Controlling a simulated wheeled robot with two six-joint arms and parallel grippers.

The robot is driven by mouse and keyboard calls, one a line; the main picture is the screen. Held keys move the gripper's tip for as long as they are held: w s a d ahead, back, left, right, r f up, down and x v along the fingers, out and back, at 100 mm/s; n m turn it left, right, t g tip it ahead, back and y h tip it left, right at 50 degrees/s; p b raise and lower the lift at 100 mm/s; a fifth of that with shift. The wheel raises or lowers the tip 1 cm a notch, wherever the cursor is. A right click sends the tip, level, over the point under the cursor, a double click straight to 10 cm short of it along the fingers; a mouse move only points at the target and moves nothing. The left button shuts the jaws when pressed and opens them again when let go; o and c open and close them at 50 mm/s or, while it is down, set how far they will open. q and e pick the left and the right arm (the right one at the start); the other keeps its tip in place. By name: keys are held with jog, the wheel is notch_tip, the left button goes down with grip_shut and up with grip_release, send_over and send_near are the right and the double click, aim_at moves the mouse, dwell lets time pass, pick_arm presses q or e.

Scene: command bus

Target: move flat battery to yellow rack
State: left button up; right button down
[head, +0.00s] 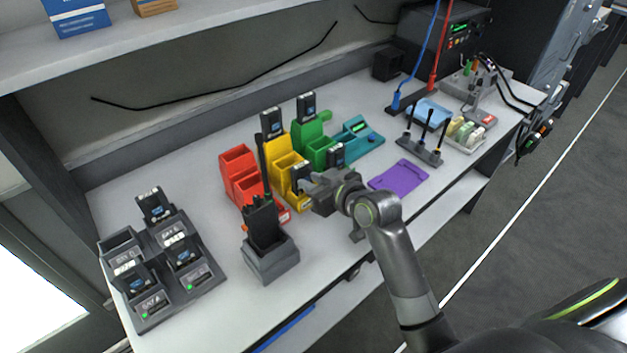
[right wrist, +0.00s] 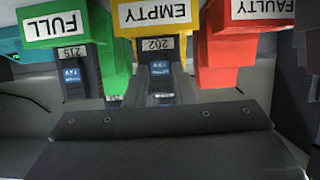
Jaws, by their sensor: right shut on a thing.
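The yellow rack (head: 283,165) stands on the bench between the red rack (head: 238,172) and the green rack (head: 318,143). In the right wrist view the yellow rack (right wrist: 152,16) carries an upside-down EMPTY label. My right gripper (head: 306,184) is at its front, shut on a dark battery (head: 299,174) that is at the front pocket. The battery (right wrist: 160,70) shows in the right wrist view just below the label 202. I cannot tell how deep it sits. Another battery (head: 271,122) stands upright in the yellow rack's back. My left gripper is not in view.
A charger (head: 206,283) with several batteries is at the left. A radio in a grey stand (head: 270,261) is close left of my gripper. A battery (head: 335,155) stands in the green rack's front. A purple mat (head: 399,176) lies to the right.

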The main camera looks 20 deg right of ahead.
jog(key=shift+f, duration=0.1)
dwell(0.4)
jog(key=c, duration=1.1)
grip_release()
jog(key=shift+c, duration=0.2)
jog(key=v, duration=1.7)
jog(key=shift+s, duration=0.25)
